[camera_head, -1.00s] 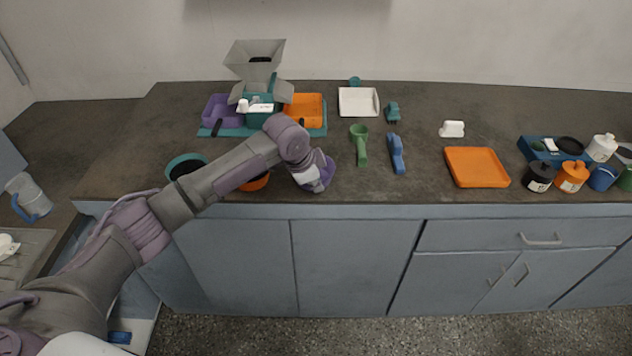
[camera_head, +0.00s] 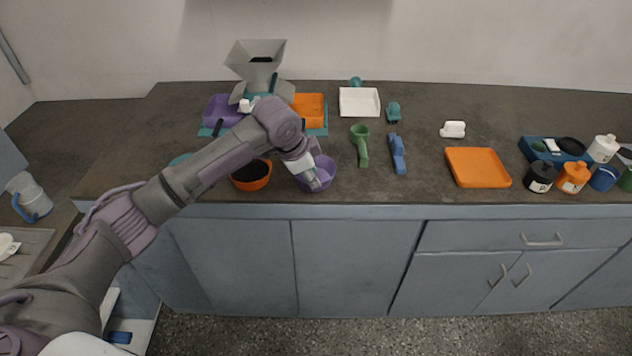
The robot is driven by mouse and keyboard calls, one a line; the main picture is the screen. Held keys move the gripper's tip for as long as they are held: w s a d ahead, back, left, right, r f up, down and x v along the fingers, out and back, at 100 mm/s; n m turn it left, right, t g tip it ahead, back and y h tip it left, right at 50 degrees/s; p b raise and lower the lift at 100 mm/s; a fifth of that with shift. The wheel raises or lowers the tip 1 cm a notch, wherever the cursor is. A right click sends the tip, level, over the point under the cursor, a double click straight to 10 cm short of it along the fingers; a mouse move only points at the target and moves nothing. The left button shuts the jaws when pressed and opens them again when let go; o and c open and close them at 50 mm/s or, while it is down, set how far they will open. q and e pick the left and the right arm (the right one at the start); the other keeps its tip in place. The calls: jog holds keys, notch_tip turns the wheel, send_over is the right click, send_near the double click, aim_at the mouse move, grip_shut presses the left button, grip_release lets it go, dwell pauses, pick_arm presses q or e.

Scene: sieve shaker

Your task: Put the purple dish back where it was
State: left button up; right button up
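A round purple dish (camera_head: 326,176) is near the front edge of the counter, right of an orange bowl. It looks upright, and its inside looks empty where I can see it. My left gripper (camera_head: 313,183) is at the dish, over its left part, with the fingers reaching down at the near left rim. The gripper hides part of the dish. I cannot tell whether the fingers are closed on the rim or apart, or whether the dish rests on the counter. My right gripper is not in view.
The orange bowl (camera_head: 251,183) holds dark material. The shaker with hopper (camera_head: 256,62) stands behind, between a purple tray (camera_head: 216,105) and an orange tray (camera_head: 311,108). A green scoop (camera_head: 361,146) lies to the right.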

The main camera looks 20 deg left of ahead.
pick_arm(q)
jog(key=v, duration=0.7)
jog(key=s+d+f+n+t+h, duration=0.1)
jog(key=d+f+n+t+h, duration=0.3)
jog(key=d+f, duration=0.6)
jog(key=s+a+f+n+y, duration=0.1)
jog(key=s+a+f, duration=0.2)
jog(key=f, duration=0.7)
jog(key=s+a+f+n+g+y, duration=0.1)
jog(key=s+a+f+n+y, duration=0.15)
jog(key=f, duration=0.65)
jog(key=s+a+f+n+y, duration=0.1)
jog(key=s+a+f, duration=0.25)
jog(key=f, duration=0.65)
jog(key=s+a+f+n+g+y, duration=0.1)
jog(key=s+a+f+g, duration=0.1)
jog(key=s+f, duration=0.7)
jog(key=s+a+f+g, duration=0.1)
jog(key=s+a+f, duration=0.1)
jog(key=s+f, duration=0.7)
jog(key=s+f+g, duration=0.1)
jog(key=s+f, duration=0.1)
jog(key=s, duration=1)
jog(key=s+f+g, duration=0.2)
jog(key=s, duration=0.9)
jog(key=shift+s+a+y, duration=0.3)
jog(key=shift+s+y, duration=0.05)
jog(key=shift+s, duration=0.05)
